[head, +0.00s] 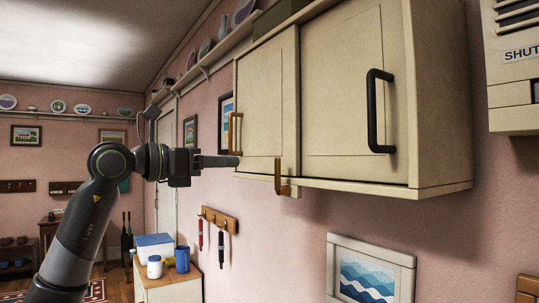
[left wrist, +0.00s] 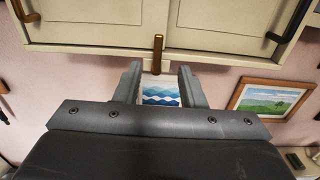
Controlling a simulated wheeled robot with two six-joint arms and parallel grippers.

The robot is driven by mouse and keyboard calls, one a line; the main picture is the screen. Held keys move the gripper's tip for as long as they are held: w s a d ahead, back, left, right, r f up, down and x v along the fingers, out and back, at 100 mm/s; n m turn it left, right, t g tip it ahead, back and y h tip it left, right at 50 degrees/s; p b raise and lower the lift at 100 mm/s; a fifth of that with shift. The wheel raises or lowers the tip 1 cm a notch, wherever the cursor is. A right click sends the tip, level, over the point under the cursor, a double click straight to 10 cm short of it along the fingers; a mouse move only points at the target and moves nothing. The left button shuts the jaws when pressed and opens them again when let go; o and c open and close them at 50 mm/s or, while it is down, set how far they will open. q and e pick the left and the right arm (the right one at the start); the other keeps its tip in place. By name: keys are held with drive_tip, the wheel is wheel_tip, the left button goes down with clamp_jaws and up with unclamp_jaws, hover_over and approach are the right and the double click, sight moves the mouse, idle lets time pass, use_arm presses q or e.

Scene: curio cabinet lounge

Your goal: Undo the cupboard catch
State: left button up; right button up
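The cream cupboard (head: 432,100) hangs on the pink wall, with both doors looking shut. Its catch, a small brass-coloured bar (head: 279,176), stands upright at the lower edge where the doors meet. In the left wrist view the catch (left wrist: 157,52) is ahead of the gap between my fingers, just past the tips. My left gripper (head: 238,161) points right toward the catch and is apart from it. In the left wrist view my left gripper (left wrist: 158,74) has its fingers spread, with nothing between them. My right gripper is not in view.
The left door has a brass handle (head: 231,133) and the right door a black handle (head: 371,111). Below are a wave picture (head: 368,278) and a hook rail (head: 220,220) with hanging tools. A shutter unit (head: 512,90) is at right. Air beneath the cupboard is clear.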

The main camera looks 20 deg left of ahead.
sight(276, 162)
use_arm(q)
drive_tip(key=p+x, duration=0.4)
drive_tip(key=x, duration=0.6)
drive_tip(key=shift+w+d+r, duration=0.1)
drive_tip(key=shift+w, duration=0.15)
drive_tip(key=shift+w+d+p, duration=0.35)
drive_tip(key=shift+w+p, duration=0.05)
drive_tip(key=shift+w, duration=0.15)
drive_tip(key=shift+c, duration=0.2)
drive_tip(key=c, duration=0.7)
clamp_jaws()
